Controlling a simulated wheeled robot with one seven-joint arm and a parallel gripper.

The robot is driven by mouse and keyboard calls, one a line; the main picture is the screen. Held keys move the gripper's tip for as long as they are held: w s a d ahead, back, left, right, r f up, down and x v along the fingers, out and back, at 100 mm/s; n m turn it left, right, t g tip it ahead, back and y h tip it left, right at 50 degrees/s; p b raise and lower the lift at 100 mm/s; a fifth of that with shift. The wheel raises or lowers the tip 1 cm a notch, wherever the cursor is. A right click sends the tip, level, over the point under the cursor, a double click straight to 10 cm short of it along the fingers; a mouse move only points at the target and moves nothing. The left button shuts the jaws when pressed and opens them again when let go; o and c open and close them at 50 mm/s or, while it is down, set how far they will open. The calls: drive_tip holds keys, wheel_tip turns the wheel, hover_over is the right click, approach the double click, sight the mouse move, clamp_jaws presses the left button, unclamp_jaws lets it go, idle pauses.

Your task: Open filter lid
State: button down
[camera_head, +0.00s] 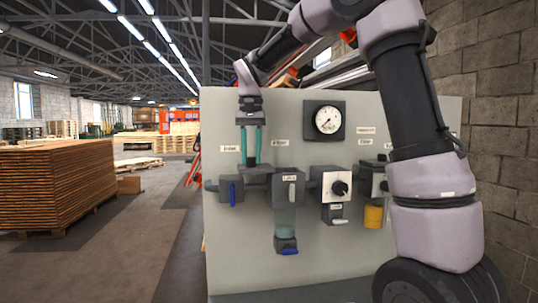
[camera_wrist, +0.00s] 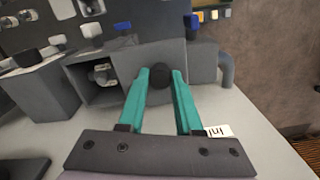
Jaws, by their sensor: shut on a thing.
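The filter (camera_head: 283,194) is a grey box on the panel, with a clear greenish bowl (camera_head: 286,228) below it. In the wrist view its top (camera_wrist: 76,74) shows an open cavity with a pale part inside. A flat grey lid (camera_head: 256,171) sticks out to the left of the box at its top edge; the lid also shows beside the cavity in the wrist view (camera_wrist: 145,58). My gripper (camera_head: 251,163), with teal fingers pointing down, is shut on the lid's dark round knob (camera_wrist: 160,77). The lid's hinge is not clear.
The inlet valve (camera_head: 231,190) with a blue handle is just left of the filter, under the lid. A regulator (camera_head: 337,187) with a black knob is to the right. A gauge (camera_head: 326,119) is above. The panel (camera_head: 240,255) is bare lower down.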

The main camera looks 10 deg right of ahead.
drive_tip(key=shift+a, duration=0.25)
drive_tip(key=c, duration=0.6)
unclamp_jaws()
wheel_tip(320, 180, up, 11)
drive_tip(key=shift+f, duration=0.1)
